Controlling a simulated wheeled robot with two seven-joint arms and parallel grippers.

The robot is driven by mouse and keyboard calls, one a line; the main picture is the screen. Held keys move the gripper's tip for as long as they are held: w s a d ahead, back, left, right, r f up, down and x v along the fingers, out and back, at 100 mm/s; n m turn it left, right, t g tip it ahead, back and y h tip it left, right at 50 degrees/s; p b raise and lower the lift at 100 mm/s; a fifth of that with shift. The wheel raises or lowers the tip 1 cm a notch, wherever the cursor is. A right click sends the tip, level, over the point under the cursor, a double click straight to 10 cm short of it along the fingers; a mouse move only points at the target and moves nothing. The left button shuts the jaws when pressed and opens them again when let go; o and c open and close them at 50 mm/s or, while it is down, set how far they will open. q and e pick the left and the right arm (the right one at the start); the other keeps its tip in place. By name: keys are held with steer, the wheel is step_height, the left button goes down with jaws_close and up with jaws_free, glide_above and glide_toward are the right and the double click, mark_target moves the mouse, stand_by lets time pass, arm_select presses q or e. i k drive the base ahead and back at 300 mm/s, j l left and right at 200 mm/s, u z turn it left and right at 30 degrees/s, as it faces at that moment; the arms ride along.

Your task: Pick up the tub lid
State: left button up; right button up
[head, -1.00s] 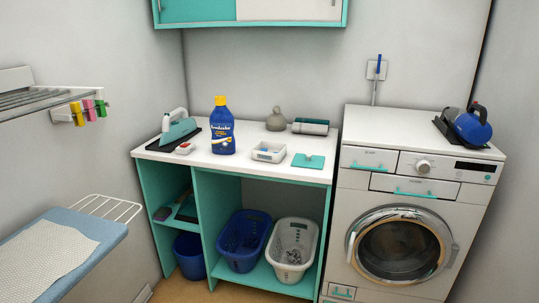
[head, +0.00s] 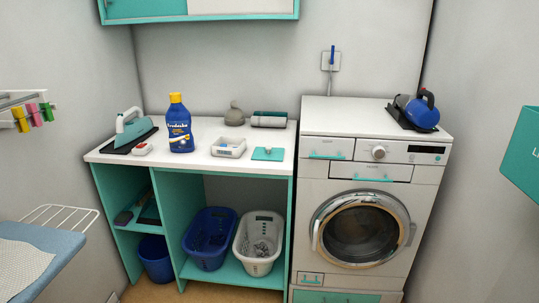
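A flat teal lid with a small knob (head: 267,154) lies on the white counter (head: 210,165) near its right front corner. A small white open tub (head: 229,147) with something inside stands just left of the lid, apart from it. Neither of my grippers shows in the head view.
A blue bottle (head: 180,130), an iron (head: 131,128), a grey bell-shaped item (head: 235,116) and a dark roller (head: 269,119) share the counter. The washing machine (head: 372,180) stands to the right. An ironing board (head: 30,262) juts in at lower left. A teal box (head: 523,152) shows at right.

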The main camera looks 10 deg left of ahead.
mark_target(268, 153)
steer(key=i+l, duration=0.1)
steer(key=i, duration=1.8)
steer(key=u, duration=0.05)
